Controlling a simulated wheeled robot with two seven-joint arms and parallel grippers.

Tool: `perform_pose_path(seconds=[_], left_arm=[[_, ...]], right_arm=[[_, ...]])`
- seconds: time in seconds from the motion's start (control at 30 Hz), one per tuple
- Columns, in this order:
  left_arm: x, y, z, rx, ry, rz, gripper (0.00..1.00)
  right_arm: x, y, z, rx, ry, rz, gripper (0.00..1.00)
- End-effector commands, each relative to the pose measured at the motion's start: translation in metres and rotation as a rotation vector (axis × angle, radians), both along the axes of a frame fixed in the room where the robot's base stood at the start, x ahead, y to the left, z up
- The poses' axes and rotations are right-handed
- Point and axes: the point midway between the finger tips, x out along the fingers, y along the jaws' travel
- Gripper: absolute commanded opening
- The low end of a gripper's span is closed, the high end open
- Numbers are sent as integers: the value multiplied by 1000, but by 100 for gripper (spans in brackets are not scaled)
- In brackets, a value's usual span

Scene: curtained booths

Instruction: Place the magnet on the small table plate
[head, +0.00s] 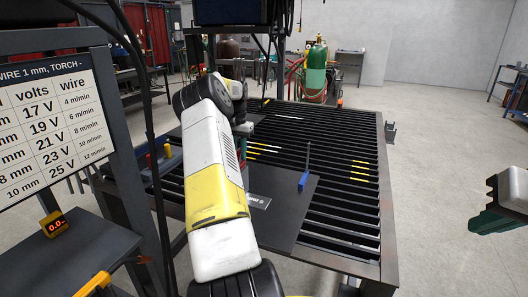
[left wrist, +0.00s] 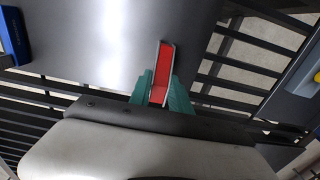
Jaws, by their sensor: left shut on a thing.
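A magnet (left wrist: 163,72), red with pale metal edges, is clamped between the teal fingers of my left gripper (left wrist: 160,92) in the left wrist view. A smooth dark grey plate (left wrist: 95,35) lies behind it in that view; I cannot tell whether the magnet touches it. In the head view the plate (head: 283,222) lies on the near part of the slatted table, with a small label on it. My left arm hides most of the left gripper and the magnet there. My right gripper (head: 492,220) is at the right edge, away from the table; its jaw opening is unclear.
A blue-based tool (head: 304,181) with a thin dark upright stands at the plate's right side. The slatted table (head: 345,200) has open gaps and yellow marks. A wire chart (head: 50,130) and a dark side shelf (head: 80,258) with a display stand at left.

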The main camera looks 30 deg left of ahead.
Motion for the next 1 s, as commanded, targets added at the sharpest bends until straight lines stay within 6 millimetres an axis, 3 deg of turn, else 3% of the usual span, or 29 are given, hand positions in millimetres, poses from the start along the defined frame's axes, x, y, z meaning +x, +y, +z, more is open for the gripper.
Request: perform_pose_path(seconds=[0.33,0.37,0.47,0.8,1.0], left_arm=[[1,0,-2,1,-2,-1,0],[0,0,-3,1,0,-1,27],[0,0,-3,0,0,-1,45],[1,0,-1,0,-2,-1,45],[1,0,25,4,-5,-1,45]], right_arm=[[0,0,0,0,0,0,0],[0,0,0,0,0,0,0],[0,0,0,0,0,0,0],[0,0,0,0,0,0,0],[0,0,0,0,0,0,0]])
